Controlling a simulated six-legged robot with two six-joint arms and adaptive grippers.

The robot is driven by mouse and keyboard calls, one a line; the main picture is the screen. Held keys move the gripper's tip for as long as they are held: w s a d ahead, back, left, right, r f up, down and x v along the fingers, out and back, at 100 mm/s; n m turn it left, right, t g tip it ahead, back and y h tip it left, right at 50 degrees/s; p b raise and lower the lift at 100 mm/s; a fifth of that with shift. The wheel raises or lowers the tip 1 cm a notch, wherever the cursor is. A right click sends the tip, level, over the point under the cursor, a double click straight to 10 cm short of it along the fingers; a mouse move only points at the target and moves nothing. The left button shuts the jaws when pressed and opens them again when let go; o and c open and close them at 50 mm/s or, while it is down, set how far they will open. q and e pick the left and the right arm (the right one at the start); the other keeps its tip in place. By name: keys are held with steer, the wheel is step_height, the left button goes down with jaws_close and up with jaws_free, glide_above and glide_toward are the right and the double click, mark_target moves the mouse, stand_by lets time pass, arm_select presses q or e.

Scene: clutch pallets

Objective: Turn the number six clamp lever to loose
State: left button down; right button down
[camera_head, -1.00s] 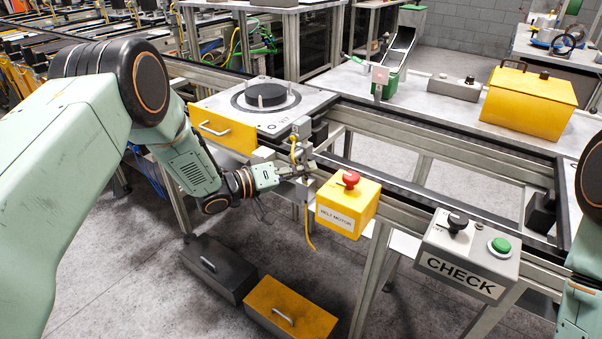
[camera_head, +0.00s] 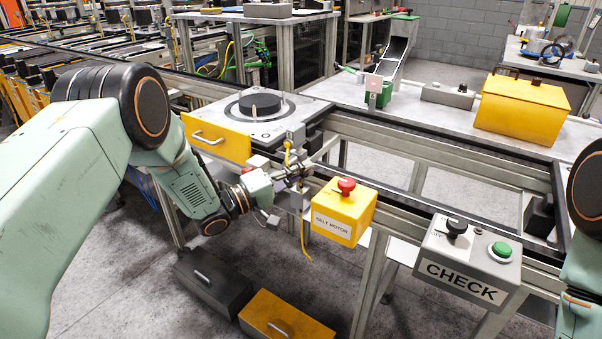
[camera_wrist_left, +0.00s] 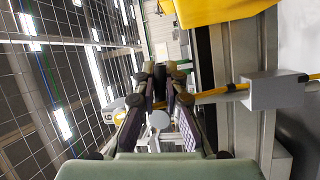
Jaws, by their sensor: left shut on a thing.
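My left gripper (camera_head: 304,172) is at the front rail, just left of the yellow belt motor box. It is shut on a small part that I take to be the clamp lever, mostly hidden by the fingers. In the left wrist view its fingers (camera_wrist_left: 160,76) close together ahead, with a pale rounded part (camera_wrist_left: 158,119) between them nearer the camera. A label with a 6 (camera_wrist_left: 108,116) shows just left of the fingers. The lever's angle cannot be made out. The right gripper is out of view.
The yellow belt motor box (camera_head: 335,225) with its red button stands close right of the gripper. A yellow cable (camera_head: 304,238) hangs below it. A plate with a black disc (camera_head: 291,112) lies behind. The CHECK box (camera_head: 430,246) is farther right.

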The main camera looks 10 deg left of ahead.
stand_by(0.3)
arm_select(q)
steer(key=c, duration=1.4)
jaws_free()
steer(key=shift+s+a, duration=0.1)
steer(key=v, duration=1.1)
steer(key=shift+s+a, duration=0.25)
